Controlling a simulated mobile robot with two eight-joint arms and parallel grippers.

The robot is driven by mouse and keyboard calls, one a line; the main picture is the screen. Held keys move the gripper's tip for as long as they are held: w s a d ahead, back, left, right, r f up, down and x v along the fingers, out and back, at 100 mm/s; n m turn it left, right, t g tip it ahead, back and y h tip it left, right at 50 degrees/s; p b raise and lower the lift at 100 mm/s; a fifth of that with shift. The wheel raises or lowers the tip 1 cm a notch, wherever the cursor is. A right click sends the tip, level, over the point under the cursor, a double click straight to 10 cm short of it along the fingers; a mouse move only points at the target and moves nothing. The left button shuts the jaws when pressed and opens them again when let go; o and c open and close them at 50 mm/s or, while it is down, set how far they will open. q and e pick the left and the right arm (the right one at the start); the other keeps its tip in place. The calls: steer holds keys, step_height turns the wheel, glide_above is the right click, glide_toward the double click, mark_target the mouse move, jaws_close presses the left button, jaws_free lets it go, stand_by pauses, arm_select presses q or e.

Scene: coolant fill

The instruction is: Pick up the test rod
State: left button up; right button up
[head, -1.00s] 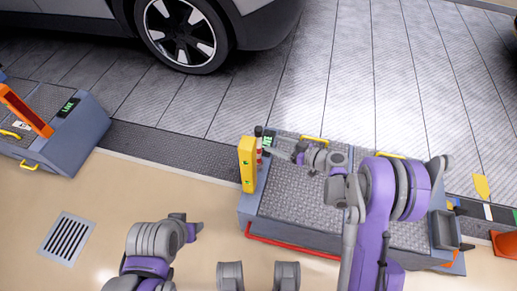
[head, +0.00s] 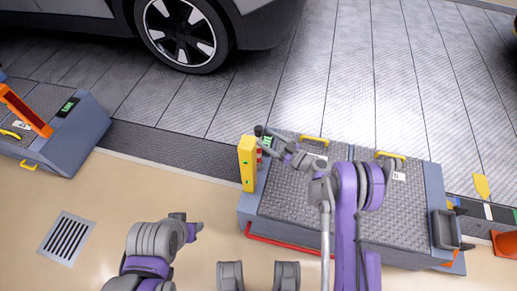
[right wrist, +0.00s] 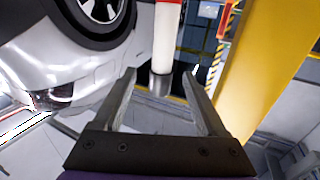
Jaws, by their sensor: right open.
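The likely test rod is an upright rod with a dark top (head: 258,131), beside the yellow post (head: 247,165) at the left end of the right grey platform. In the right wrist view, a white cylinder with a red band (right wrist: 167,38) and a grey metallic end stands beyond and between the fingers. My right gripper (head: 268,140) is at the rod's upper part. In the right wrist view its two fingers (right wrist: 160,85) are apart and hold nothing; contact with the rod cannot be told. My left gripper (head: 194,227) is low over the floor, its jaws unclear.
The right platform (head: 290,205) has yellow handles (head: 314,140) and a dark bin (head: 444,230). Another platform (head: 75,140) with an orange post (head: 25,112) stands left. A car (head: 185,35) is behind. An orange cone (head: 505,243) is far right. The floor between the platforms is clear.

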mark_target(258, 134)
steer(key=x, duration=0.4)
steer(key=shift+w+a+r, duration=0.1)
steer(key=shift+a+r, duration=0.1)
steer(key=shift+a, duration=0.1)
jaws_close()
stand_by(1.1)
